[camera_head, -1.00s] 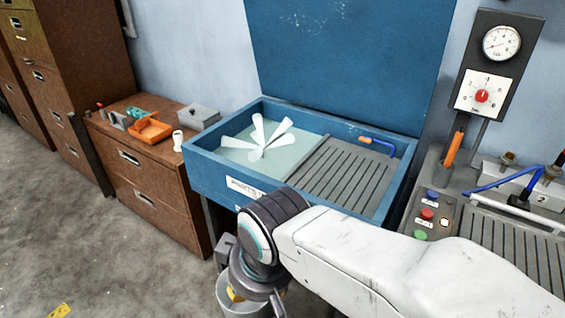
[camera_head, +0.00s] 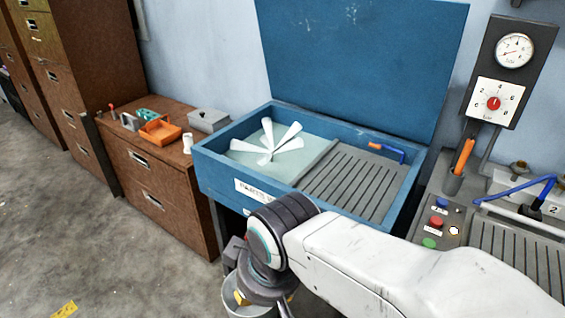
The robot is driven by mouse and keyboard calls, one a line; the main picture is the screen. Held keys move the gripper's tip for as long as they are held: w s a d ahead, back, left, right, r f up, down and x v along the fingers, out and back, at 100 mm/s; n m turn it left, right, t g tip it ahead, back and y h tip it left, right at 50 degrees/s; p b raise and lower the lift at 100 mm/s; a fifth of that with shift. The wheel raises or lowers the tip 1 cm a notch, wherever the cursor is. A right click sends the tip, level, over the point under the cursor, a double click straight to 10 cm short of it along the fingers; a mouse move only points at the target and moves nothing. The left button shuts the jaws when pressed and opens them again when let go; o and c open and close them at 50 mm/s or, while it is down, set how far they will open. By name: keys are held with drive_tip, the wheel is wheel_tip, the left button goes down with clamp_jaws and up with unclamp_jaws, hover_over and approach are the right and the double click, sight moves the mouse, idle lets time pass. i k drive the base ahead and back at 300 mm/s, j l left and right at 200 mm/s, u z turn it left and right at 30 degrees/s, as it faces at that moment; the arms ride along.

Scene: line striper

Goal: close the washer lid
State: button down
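The parts washer (camera_head: 222,186) is a blue open-topped basin on legs, right of centre. Its lid (camera_head: 360,62) is a flat blue panel standing raised at the back, leaning against the wall side. Inside the basin are a white fan-like part (camera_head: 268,148) on the left and a grey ribbed drain board (camera_head: 352,182) on the right. A brush with an orange and blue handle (camera_head: 390,150) lies at the back right. My gripper (camera_head: 262,300) hangs low in front of the washer, pointing down and partly cut off; its fingers are not clear enough to judge.
A grey bucket (camera_head: 240,305) stands on the floor beneath my gripper. A brown drawer cabinet (camera_head: 165,200) with an orange tray (camera_head: 160,130) is at left. A control panel (camera_head: 436,222) and gauge post (camera_head: 497,75) stand close at right. Floor at left is open.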

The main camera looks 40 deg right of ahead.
sight(385, 65)
drive_tip(key=z, duration=1.45)
